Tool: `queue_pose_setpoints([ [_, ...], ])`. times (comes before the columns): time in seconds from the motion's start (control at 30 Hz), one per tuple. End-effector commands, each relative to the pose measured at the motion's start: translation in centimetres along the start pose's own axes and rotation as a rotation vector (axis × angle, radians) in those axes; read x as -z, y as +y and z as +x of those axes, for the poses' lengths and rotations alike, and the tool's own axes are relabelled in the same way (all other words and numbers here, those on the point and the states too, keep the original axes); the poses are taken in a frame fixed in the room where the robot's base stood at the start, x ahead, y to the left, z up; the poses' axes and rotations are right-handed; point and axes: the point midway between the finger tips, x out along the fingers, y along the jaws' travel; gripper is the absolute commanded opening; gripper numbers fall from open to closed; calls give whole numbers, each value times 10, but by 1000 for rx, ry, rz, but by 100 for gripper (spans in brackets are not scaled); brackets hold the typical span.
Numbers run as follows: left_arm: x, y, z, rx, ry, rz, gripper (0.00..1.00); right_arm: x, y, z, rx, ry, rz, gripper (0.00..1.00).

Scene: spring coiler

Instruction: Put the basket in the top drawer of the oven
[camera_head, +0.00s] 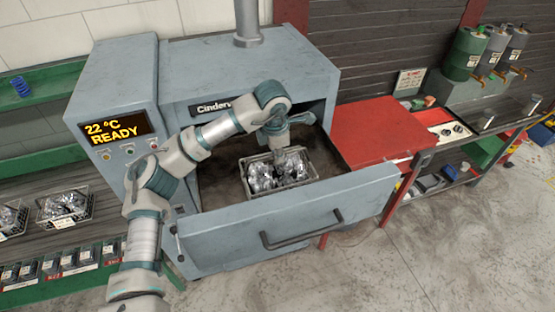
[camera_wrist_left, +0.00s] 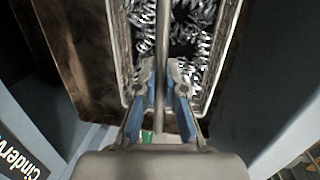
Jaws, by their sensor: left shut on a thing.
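The grey oven (camera_head: 225,62) has its top drawer (camera_head: 355,208) pulled out, with a dark brown floor and a bar handle on its front. A wire basket (camera_head: 285,187) full of shiny metal springs is inside the drawer's outline, towards its right half. I cannot tell whether it touches the floor. My left gripper (camera_head: 279,153) reaches down over the basket from the oven side. In the left wrist view my left gripper (camera_wrist_left: 161,78) is shut on the thin bar of the basket's handle (camera_wrist_left: 162,45), with the basket's rim (camera_wrist_left: 228,60) below. My right gripper is out of view.
The oven's display (camera_head: 110,131) reads 22 °C READY. A red-topped table (camera_head: 375,130) stands close to the drawer's right. A green rack (camera_head: 45,148) at the left holds more spring baskets (camera_head: 65,205). The floor (camera_head: 460,240) at the front right is clear.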

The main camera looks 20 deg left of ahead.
Motion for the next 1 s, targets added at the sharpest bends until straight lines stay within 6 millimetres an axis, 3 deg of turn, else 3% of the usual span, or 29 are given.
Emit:
queue_pose_setpoints([
  [0.17, 2, -3, 21, 1, 0, 1, 0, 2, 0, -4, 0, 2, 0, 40],
  [0.37, 2, -3, 23, -1, -1, 0, 0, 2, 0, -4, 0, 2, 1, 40],
  [0.4, 2, -4, 24, 1, 2, 1, 19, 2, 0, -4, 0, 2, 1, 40],
  [0.47, 2, -4, 24, 1, 2, 1, 34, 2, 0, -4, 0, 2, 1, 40],
  [0.8, 2, -3, 22, 1, 1, 1, 34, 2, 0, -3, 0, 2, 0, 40],
  [1.0, 2, -3, -8, -2, -3, 0, 34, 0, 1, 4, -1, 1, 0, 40],
])
